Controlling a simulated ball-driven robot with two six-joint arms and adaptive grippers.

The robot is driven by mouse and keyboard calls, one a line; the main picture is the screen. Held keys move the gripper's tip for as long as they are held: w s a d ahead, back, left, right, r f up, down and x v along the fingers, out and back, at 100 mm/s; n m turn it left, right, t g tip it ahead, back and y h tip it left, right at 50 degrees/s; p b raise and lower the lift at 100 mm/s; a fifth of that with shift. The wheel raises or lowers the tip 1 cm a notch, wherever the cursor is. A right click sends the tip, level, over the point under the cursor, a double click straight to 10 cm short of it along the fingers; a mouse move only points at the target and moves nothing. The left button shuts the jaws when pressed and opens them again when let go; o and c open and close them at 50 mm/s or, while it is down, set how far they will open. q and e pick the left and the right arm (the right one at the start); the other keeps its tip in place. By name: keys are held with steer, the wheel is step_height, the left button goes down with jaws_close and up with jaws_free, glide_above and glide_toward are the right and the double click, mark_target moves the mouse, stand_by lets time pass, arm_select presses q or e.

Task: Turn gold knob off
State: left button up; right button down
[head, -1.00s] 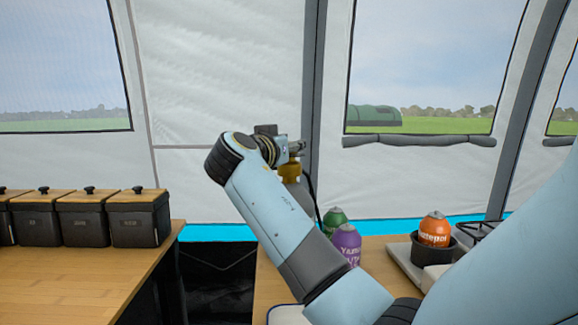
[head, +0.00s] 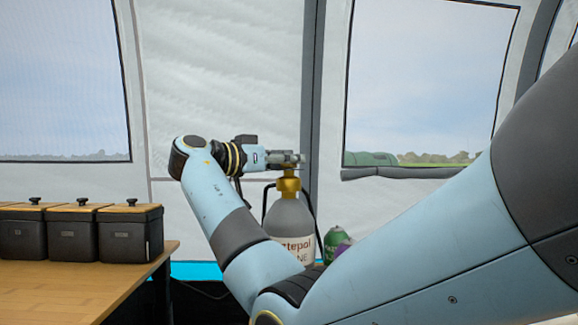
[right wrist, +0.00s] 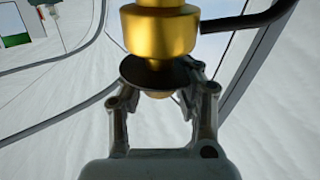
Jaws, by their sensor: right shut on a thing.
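A grey gas cylinder (head: 290,219) with a gold neck and valve (head: 288,184) stands beyond my right arm in the head view. My right gripper (head: 290,158) is at the top of the gold valve, level and coming from the left. In the right wrist view the gold fitting (right wrist: 160,32) fills the top middle, with a dark disc (right wrist: 138,76) at its end. My right gripper's fingers (right wrist: 160,78) are shut around this disc-and-knob end. The fingertips are partly hidden behind the disc. My left gripper is out of view.
Black lidded boxes (head: 128,239) stand on the wooden table (head: 110,282) at left. A grey tent pole (head: 312,90) rises just behind the cylinder.

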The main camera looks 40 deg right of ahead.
steer(key=shift+f, duration=0.15)
stand_by(0.3)
steer(key=c, duration=0.9)
jaws_free()
steer(key=shift+c, duration=0.2)
steer(key=shift+a, duration=0.1)
steer(key=w+a, duration=0.1)
steer(key=a, duration=1.1)
steer(key=shift+w, duration=0.25)
